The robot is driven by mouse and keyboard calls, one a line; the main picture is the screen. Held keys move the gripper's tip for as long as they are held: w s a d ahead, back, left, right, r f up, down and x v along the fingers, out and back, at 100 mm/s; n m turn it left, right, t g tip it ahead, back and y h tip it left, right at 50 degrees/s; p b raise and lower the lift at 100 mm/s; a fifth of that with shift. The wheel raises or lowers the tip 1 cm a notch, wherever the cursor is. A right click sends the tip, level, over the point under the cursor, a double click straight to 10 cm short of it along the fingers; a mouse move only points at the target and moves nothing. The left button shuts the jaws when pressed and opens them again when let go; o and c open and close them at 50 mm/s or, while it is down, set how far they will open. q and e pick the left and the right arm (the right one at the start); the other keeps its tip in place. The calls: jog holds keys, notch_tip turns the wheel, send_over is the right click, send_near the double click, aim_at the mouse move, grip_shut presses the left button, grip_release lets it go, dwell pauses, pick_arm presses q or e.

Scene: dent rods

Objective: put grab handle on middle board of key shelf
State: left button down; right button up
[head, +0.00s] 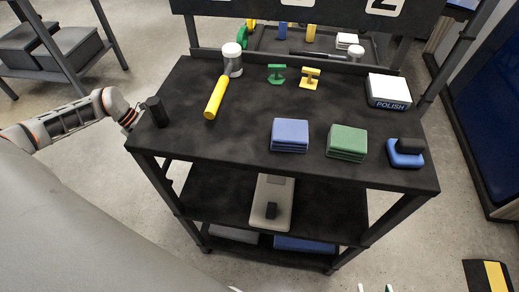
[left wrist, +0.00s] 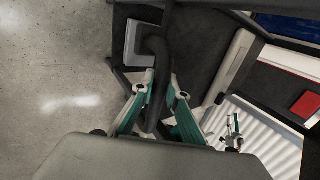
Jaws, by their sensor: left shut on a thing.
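The black grab handle (left wrist: 157,50) shows in the left wrist view as a bent tube. My left gripper (left wrist: 160,88) is shut on it, with a teal finger on each side. A dark three-board cart (head: 250,118) stands in the middle of the head view. Its middle board (head: 330,215) carries a pale grey piece with a black block. I cannot tell for sure whether this cart is the key shelf. My right gripper (head: 375,288) shows only its tips at the bottom edge, apart and empty.
Grey boxes (head: 72,48) sit on a rack at upper left. The middle board's right part looks clear.

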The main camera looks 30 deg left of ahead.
pick_arm(q)
jog(key=shift+d, duration=0.35)
jog(key=w+d, duration=0.1)
jog(key=d, duration=0.3)
jog(key=w+d, duration=0.1)
jog(key=d, duration=0.3)
jog(key=w+d+p, duration=0.1)
jog(key=d, duration=0.3)
jog(key=shift+w+d, duration=0.25)
jog(key=shift+w, duration=0.05)
jog(key=d, duration=0.2)
jog(key=w+d, duration=0.1)
jog(key=d, duration=0.1)
jog(key=shift+w+r, duration=0.1)
jog(key=shift+d+f, duration=0.15)
jog(key=shift+f, duration=0.85)
jog(key=c, duration=2)
grip_release()
pick_arm(e)
jog(key=shift+s, duration=0.2)
